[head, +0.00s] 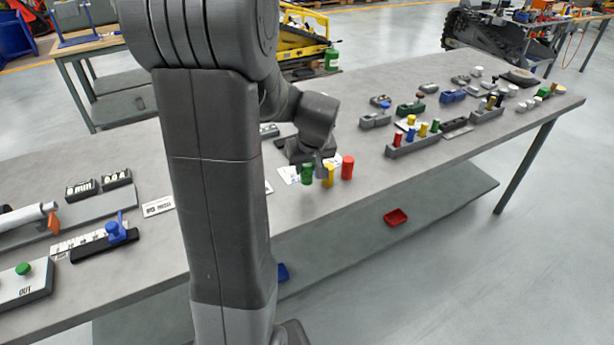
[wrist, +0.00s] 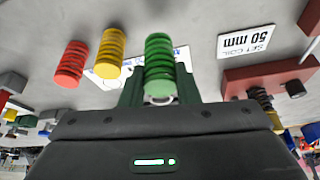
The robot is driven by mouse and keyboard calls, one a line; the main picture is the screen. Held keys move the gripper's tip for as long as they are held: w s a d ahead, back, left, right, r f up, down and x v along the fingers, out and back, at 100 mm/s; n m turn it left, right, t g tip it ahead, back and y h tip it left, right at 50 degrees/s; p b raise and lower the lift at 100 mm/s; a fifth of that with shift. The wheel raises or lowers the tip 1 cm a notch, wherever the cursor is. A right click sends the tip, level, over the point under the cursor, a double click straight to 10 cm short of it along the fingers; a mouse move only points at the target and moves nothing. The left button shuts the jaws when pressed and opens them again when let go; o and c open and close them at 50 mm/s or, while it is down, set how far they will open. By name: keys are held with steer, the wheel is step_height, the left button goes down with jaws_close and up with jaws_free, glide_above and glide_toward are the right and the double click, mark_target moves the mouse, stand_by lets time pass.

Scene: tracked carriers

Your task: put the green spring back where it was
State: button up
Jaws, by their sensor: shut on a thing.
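The green spring (head: 307,174) is an upright-looking coil at the left of a short row on the bench. In the wrist view the green spring (wrist: 160,62) stands between the fingers of my gripper (wrist: 160,92), which is shut on it. My gripper (head: 311,162) is partly hidden by my own arm in the head view. The yellow spring (head: 328,175), also in the wrist view (wrist: 110,53), and the red spring (head: 347,167), also there (wrist: 72,64), stand beside it. I cannot tell whether the green spring touches the surface.
A white printed card (wrist: 102,72) lies by the springs. A "50 mm" label (wrist: 246,42) and a reddish block (wrist: 272,77) lie to the right in the wrist view. A grey rack (head: 413,146) with coloured pegs stands right. The bench (head: 370,185) front is clear.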

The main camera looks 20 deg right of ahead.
mark_target(308, 173)
steer(key=shift+f, duration=1.7)
steer(key=shift+f, duration=0.2)
steer(key=o, duration=1.1)
steer(key=shift+r, duration=0.2)
steer(key=shift+r, duration=0.25)
steer(key=v, duration=1.1)
steer(key=shift+s+r, duration=0.15)
steer(key=shift+r, duration=0.15)
steer(key=shift+f, duration=0.1)
